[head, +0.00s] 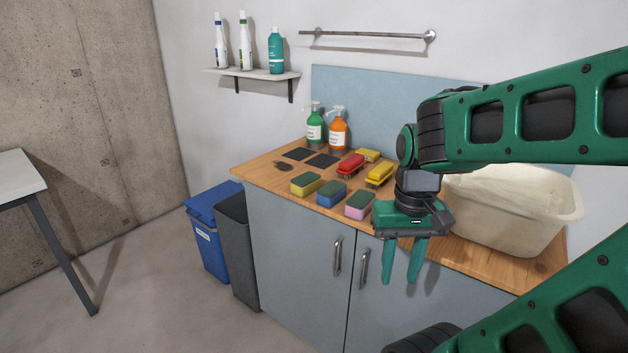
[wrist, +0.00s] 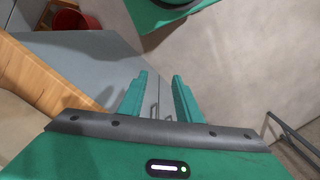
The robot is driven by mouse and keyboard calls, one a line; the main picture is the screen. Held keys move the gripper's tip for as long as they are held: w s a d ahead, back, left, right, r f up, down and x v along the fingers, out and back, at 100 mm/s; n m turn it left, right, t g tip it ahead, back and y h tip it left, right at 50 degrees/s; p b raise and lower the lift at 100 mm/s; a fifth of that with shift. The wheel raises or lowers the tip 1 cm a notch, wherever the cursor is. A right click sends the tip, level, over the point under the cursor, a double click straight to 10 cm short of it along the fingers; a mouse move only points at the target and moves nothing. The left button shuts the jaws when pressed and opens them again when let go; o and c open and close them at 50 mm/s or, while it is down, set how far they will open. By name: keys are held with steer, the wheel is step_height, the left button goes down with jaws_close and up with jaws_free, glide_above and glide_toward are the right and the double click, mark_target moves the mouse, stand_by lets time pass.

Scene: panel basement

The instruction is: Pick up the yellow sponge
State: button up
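The yellow sponge (head: 305,184), with a green top layer, lies at the front left of the wooden counter (head: 262,174) in the head view. A blue sponge (head: 331,195) and a pink sponge (head: 359,206) lie to its right in the same row. My gripper (head: 402,280) hangs in front of the cabinet, right of the sponges, fingers pointing down. Its two green fingers are apart with nothing between them; they also show in the wrist view (wrist: 160,85). The yellow sponge is not visible in the wrist view.
Red (head: 350,166) and yellow (head: 379,174) brush-like items lie behind the sponges. Green (head: 314,128) and orange (head: 338,132) pump bottles stand at the back. A cream basin (head: 510,215) is at right. Blue (head: 210,240) and dark (head: 236,255) bins stand left of the cabinet.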

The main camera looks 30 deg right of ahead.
steer(key=shift+w+a, duration=0.15)
steer(key=shift+w, duration=0.1)
